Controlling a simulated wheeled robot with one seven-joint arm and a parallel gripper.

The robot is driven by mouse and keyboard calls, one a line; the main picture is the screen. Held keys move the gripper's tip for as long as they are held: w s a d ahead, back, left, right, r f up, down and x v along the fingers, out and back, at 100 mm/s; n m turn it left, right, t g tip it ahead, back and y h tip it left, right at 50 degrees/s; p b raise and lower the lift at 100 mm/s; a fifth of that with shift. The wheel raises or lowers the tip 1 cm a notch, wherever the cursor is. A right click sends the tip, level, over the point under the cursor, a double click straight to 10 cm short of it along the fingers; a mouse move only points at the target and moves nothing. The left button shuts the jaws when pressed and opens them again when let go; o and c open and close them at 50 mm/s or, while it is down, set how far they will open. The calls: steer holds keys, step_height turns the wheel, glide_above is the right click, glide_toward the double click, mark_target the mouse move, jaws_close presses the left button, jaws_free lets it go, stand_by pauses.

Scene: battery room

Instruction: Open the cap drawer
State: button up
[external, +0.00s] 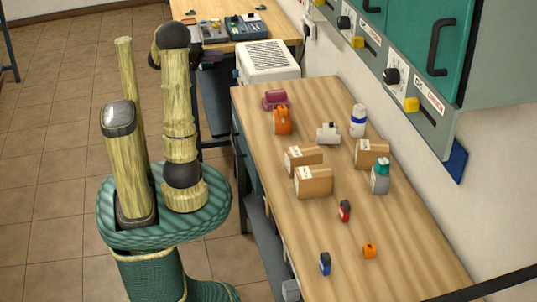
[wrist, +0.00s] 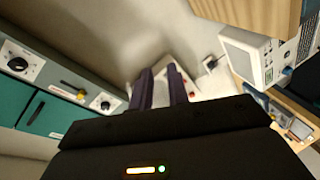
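No drawer marked as the cap drawer can be made out. Under the left side of the wooden workbench (external: 330,95) in the external view, a dark blue-grey front (external: 251,160) shows at a steep angle; I cannot tell whether it is a drawer. My gripper (wrist: 161,88) shows in the wrist view with its two dark fingers apart and nothing between them. It points towards the wall and is away from any drawer front. In the external view my gripper cannot be clearly made out beyond my arm.
The workbench holds several cardboard boxes (external: 314,183), bottles (external: 358,121) and small parts. A white ventilated unit (external: 267,62) stands beyond it, near a second bench (external: 222,42). Teal wall cabinets (external: 420,45) with knobs overhang the right side. Tiled floor (external: 60,150) is free at left.

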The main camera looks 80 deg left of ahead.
mark_target(233, 144)
steer(key=s+d+f+n+h+b, duration=0.1)
steer(key=s+d+f+n+h, duration=0.1)
steer(key=s, duration=0.4)
steer(key=s+d+f+n+h+b, duration=0.1)
steer(key=s+d+n, duration=0.1)
steer(key=s, duration=0.5)
step_height(233, 144, down, 31)
steer(key=shift+w+r+m, duration=0.15)
steer(key=shift+w+m, duration=0.15)
steer(key=shift+w, duration=0.15)
steer(key=shift+w+a, duration=0.1)
steer(key=x, duration=1.7)
steer(key=shift+w+r+p, duration=0.15)
steer(key=shift+p, duration=0.15)
jaws_close()
